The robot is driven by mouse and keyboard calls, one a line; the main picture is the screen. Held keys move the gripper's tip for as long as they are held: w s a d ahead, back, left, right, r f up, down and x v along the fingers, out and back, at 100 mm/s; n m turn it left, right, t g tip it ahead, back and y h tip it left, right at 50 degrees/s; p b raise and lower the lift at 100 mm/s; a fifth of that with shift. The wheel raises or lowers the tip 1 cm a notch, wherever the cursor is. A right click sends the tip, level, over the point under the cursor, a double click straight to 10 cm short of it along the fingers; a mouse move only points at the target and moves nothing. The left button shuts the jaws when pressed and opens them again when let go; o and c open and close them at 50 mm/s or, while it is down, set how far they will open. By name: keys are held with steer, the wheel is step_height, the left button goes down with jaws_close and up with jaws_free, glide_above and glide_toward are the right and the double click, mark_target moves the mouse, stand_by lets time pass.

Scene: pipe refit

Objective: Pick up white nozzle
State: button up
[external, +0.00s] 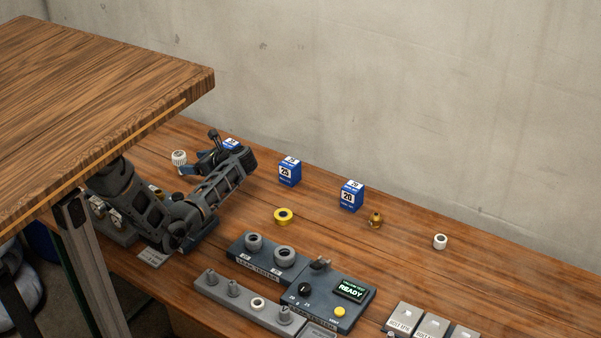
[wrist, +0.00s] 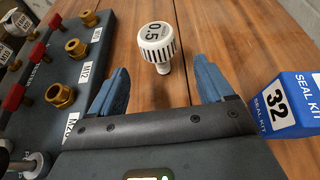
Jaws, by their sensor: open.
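The white nozzle (wrist: 157,45) stands on the wooden bench in the wrist view, with a ribbed round head marked 0.5 and a narrower stem. It lies ahead of my gripper (wrist: 163,82), roughly centred between the two blue fingers and apart from both. My gripper is open and empty. In the external view the white nozzle (external: 179,157) is at the back left of the bench, just left of my gripper (external: 196,168).
A grey rack with brass fittings (wrist: 60,95) and red valves is close on the left. A blue seal kit box (wrist: 290,105) marked 32 is close on the right. Further off are a yellow ring (external: 284,215), a leak tester (external: 335,310) and an overhanging wooden shelf (external: 110,90).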

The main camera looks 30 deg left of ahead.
mark_target(185, 162)
steer(key=x, duration=0.7)
steer(key=shift+a+f+p, duration=0.15)
steer(key=shift+a+p, duration=0.1)
steer(key=shift+p, duration=0.05)
steer(key=c, duration=1)
steer(key=shift+c, duration=0.2)
